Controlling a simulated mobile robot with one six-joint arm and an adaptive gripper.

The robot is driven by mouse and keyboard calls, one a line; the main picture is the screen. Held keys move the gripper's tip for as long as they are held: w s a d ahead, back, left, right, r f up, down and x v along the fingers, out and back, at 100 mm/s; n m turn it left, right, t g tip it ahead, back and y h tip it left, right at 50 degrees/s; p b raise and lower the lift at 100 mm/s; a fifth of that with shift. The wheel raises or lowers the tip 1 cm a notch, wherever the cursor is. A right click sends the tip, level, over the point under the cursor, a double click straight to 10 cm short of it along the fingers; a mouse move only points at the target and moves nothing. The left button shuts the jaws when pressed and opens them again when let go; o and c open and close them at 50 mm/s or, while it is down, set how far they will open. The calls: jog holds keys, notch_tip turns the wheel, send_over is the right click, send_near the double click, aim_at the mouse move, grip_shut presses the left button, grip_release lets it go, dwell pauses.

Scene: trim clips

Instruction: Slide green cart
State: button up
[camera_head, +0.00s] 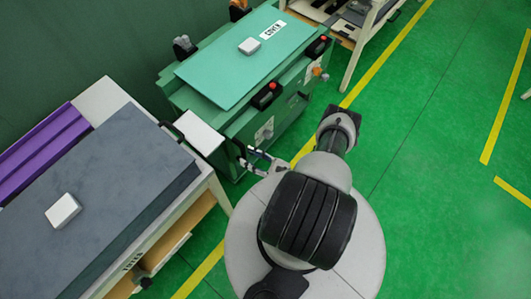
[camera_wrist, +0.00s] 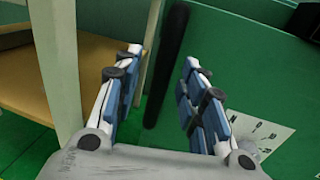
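The green cart (camera_head: 222,75) stands against the dark wall at the upper middle of the head view. Its flat lid carries a small white box and a white label. A black upright bar (camera_wrist: 167,60), which looks like a handle, is on the cart's green side panel (camera_wrist: 225,70) in the wrist view. My gripper (camera_head: 251,160) is at the cart's near left corner, by that bar. In the wrist view my gripper (camera_wrist: 157,85) is open, with the bar showing between its blue-padded fingers. Contact with the bar cannot be told.
A grey-topped bench (camera_head: 110,180) with a small white box stands at the left, close to the cart, with a purple item (camera_head: 40,145) behind it. Another bench (camera_head: 355,50) stands beyond the cart. The green floor (camera_head: 425,120) at the right is clear, with yellow lines.

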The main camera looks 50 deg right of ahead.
jog(key=v, duration=0.8)
jog(key=shift+s, duration=0.2)
jog(key=shift+r, duration=0.15)
jog(key=w+d+r+n+g+y, duration=0.1)
jog(key=w+r+n+g+y, duration=0.35)
jog(key=r, duration=0.45)
jog(key=w+d+r+n+g+y, duration=0.1)
jog(key=w+r+n+g+y, duration=0.15)
jog(key=r+n+g, duration=0.45)
jog(key=w+a+r+n+g+h, duration=0.1)
jog(key=a+r+n+g, duration=0.3)
jog(key=r, duration=0.5)
jog(key=w+a+r+n+g+h, duration=0.1)
jog(key=a+r+n+h, duration=0.15)
jog(key=r+n, duration=0.45)
jog(key=s+a+r+n+t+h, duration=0.2)
jog(key=s+a+r+n+h, duration=0.2)
jog(key=r, duration=0.6)
jog(key=s+a+r+n+t+h, duration=0.2)
jog(key=s+a+r+n+h, duration=0.2)
jog(key=r, duration=0.6)
jog(key=s+a+n, duration=0.2)
jog(key=s+a, duration=0.1)
jog(key=a, duration=0.1)
jog(key=shift+s+a, duration=0.2)
jog(key=shift+a, duration=0.15)
